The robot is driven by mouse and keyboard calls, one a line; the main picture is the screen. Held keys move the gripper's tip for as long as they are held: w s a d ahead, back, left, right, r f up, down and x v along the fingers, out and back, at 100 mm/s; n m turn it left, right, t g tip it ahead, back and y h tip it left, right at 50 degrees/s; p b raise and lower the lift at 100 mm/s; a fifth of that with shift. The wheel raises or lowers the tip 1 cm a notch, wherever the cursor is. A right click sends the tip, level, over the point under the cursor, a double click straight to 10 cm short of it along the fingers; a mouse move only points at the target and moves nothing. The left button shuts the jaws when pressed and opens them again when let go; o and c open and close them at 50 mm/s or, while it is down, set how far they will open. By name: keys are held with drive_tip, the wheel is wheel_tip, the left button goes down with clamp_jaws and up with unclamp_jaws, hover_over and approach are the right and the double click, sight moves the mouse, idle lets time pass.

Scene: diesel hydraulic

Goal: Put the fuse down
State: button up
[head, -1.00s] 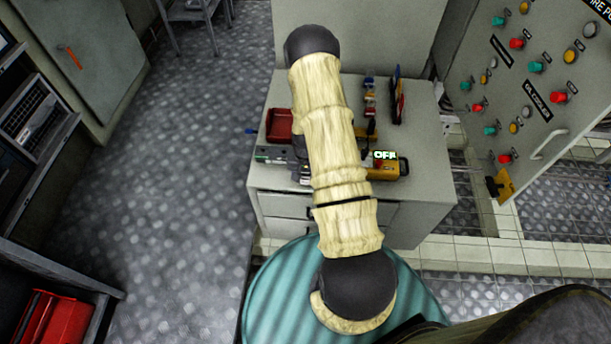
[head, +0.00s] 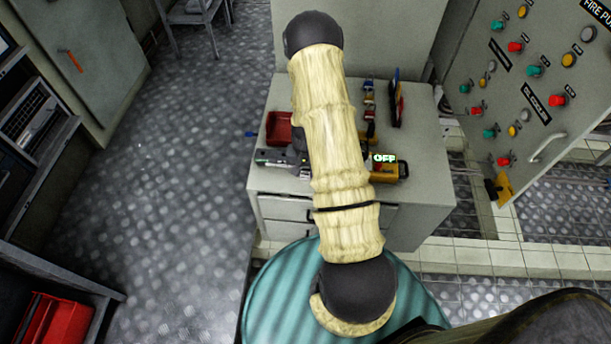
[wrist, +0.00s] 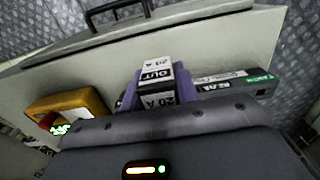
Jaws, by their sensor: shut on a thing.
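The fuse (wrist: 157,82) is a white and black block marked "OUT" and "20 A". In the wrist view it sits between the purple fingers of my gripper (wrist: 158,92), which is shut on it. The fuse is over the pale cabinet top (wrist: 225,45), near its edge; I cannot tell whether it touches the surface. In the head view my arm hides the fuse and most of the gripper above the cabinet top (head: 425,135).
A yellow device (head: 388,168) with a lit "OFF" display lies right of my arm. A grey device with a green end (wrist: 240,82) lies beside the fuse. A red bin (head: 279,128) and small tools crowd the top. A control panel (head: 540,80) stands at right.

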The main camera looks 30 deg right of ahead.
wheel_tip(320, 180, up, 5)
drive_tip(key=shift+r, duration=0.2)
idle(0.5)
drive_tip(key=w+a+r+n, duration=0.2)
drive_tip(key=a+r+n, duration=0.1)
drive_tip(key=a, duration=0.3)
drive_tip(key=w+a+r+n, duration=0.2)
drive_tip(key=a+r+n, duration=0.1)
drive_tip(key=a+r, duration=0.2)
drive_tip(key=a, duration=0.2)
drive_tip(key=shift+a+n, duration=0.3)
drive_tip(key=shift+n, duration=0.1)
drive_tip(key=shift+w, duration=0.1)
